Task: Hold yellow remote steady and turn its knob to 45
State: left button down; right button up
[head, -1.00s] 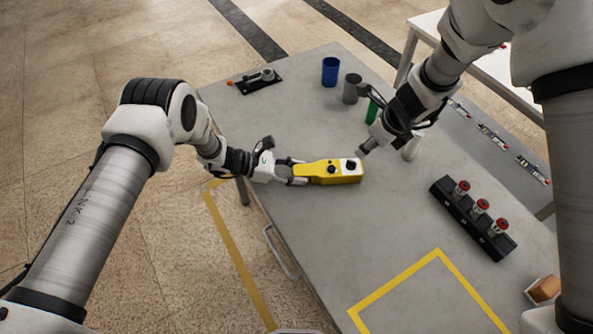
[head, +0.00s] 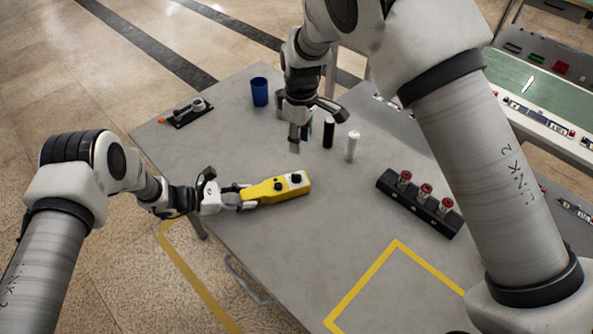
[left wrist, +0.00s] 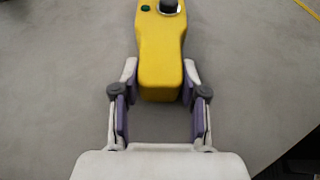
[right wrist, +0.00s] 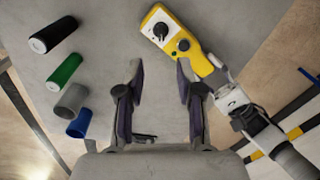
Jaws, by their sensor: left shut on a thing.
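The yellow remote (head: 262,192) lies on the grey table with its white-faced end pointing right. My left gripper (head: 243,198) is shut on its near, left end; the left wrist view shows the remote (left wrist: 161,60) between both fingers. A black knob (right wrist: 160,30) sits on the remote's white face in the right wrist view. A second black round control (right wrist: 182,45) sits beside it on the yellow body. The knob's scale is too small to read. My right gripper (right wrist: 160,75) is open and empty, above and behind the remote, apart from it.
A blue cup (head: 260,92), a black cylinder (head: 328,133) and a white cylinder (head: 352,146) stand behind the remote. A green cylinder (right wrist: 64,72) shows in the right wrist view. A black rack with red-topped parts (head: 420,203) lies right. The yellow-taped area (head: 397,243) in front is clear.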

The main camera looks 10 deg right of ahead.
aim_at(297, 174)
jog(key=f, duration=1.2)
jog(key=shift+w+a+f, duration=0.1)
jog(key=shift+a+f, duration=0.2)
grip_shut()
